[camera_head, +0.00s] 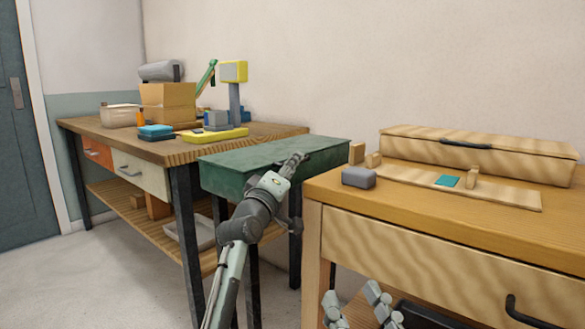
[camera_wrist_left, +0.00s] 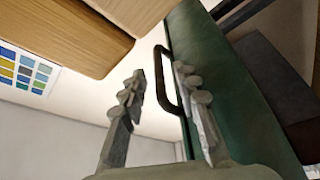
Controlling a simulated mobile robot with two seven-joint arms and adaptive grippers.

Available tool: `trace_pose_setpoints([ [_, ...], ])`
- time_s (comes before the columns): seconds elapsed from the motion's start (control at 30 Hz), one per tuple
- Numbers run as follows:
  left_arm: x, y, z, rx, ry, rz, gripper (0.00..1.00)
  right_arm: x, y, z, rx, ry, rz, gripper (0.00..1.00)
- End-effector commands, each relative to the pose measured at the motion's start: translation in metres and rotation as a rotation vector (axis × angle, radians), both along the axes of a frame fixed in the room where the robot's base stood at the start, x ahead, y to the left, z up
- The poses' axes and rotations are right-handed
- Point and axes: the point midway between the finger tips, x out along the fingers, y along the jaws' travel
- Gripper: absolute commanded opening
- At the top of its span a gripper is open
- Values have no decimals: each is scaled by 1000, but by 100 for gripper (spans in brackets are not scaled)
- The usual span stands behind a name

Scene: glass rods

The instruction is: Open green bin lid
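The green bin (camera_head: 237,170) stands between the two benches with its lid flat and closed. My left gripper (camera_head: 298,159) reaches over the lid near its right end. In the left wrist view the bin's green surface (camera_wrist_left: 228,95) fills the right side, with a dark handle (camera_wrist_left: 160,78) on it. The left gripper (camera_wrist_left: 157,82) is open there, and the handle bar shows between its fingers, nearer the right finger. I cannot tell whether they touch. My right gripper (camera_head: 356,296) is low at the bottom of the head view, fingers apart and apparently empty.
A wooden bench (camera_head: 440,208) with a grey block (camera_head: 358,177) and a long wooden box (camera_head: 475,155) is close on the right. A cluttered workbench (camera_head: 185,150) with a yellow-based device (camera_head: 214,135) is on the left. Bare floor (camera_head: 100,275) lies at front left.

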Motion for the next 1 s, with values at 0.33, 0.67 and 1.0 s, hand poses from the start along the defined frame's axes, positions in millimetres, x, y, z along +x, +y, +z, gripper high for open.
trace_pose_setpoints([
  [0.33, 5, -2, 1, 0, 0, 0, 31, 0, -1, 2, 3, -10, -1, 40],
  [0.67, 5, -2, 1, 0, 0, 0, 0, 0, -1, 2, 3, -10, -1, 40],
  [1.0, 5, -2, 1, 0, 0, 0, 0, 0, -1, 1, 2, -8, -2, 40],
])
